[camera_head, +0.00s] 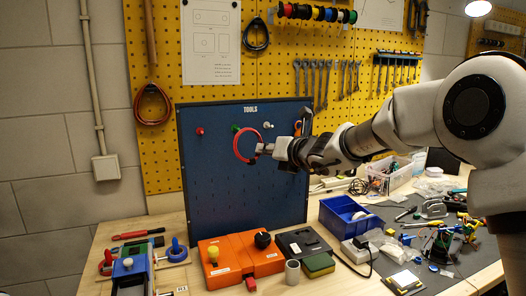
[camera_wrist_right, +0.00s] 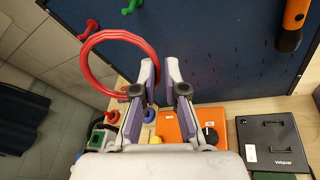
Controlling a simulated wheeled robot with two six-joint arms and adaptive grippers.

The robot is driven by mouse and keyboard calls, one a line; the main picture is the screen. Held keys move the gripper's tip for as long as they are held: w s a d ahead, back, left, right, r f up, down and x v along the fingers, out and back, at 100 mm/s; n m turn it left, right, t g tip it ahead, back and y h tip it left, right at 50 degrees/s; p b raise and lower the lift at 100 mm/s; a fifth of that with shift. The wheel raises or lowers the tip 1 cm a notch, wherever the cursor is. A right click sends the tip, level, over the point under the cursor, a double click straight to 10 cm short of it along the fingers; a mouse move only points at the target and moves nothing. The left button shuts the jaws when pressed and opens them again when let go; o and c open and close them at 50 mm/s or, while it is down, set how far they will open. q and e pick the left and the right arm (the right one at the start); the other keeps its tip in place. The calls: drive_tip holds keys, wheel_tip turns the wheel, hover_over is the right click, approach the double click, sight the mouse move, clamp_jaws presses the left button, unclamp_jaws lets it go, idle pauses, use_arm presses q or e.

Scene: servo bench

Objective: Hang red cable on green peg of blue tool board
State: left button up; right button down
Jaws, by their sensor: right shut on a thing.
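The blue tool board (camera_head: 225,190) stands upright at the back of the bench, with "TOOLS" written on it. The green peg (camera_head: 235,128) sticks out near its top, and it also shows at the top of the right wrist view (camera_wrist_right: 130,6). The red cable (camera_head: 238,150) is a closed ring, also in the right wrist view (camera_wrist_right: 84,62). My right gripper (camera_head: 262,148) is shut on the ring's right side. The ring is in front of the board, its upper edge near the green peg in the head view; in the wrist view the peg appears outside it. My left gripper is not in view.
A red peg (camera_head: 200,131) is left of the green one, a white peg (camera_head: 267,125) right of it. A tool with an orange handle (camera_wrist_right: 296,14) hangs farther right. Below stand an orange box (camera_head: 222,272), a black case (camera_head: 302,243) and a blue bin (camera_head: 345,218).

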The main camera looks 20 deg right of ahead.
drive_tip(key=w+p, duration=0.2)
drive_tip(key=w, duration=0.1)
drive_tip(key=shift+a+p, duration=0.1)
drive_tip(key=shift+p, duration=0.25)
drive_tip(key=w+p, duration=0.5)
drive_tip(key=p, duration=0.1)
drive_tip(key=shift+w+f, duration=0.1)
drive_tip(key=shift+w, duration=0.05)
drive_tip(key=shift+w+f, duration=0.45)
drive_tip(key=shift+w+a+f+b, duration=0.1)
drive_tip(key=shift+w+f+b, duration=0.15)
drive_tip(key=shift+b, duration=0.2)
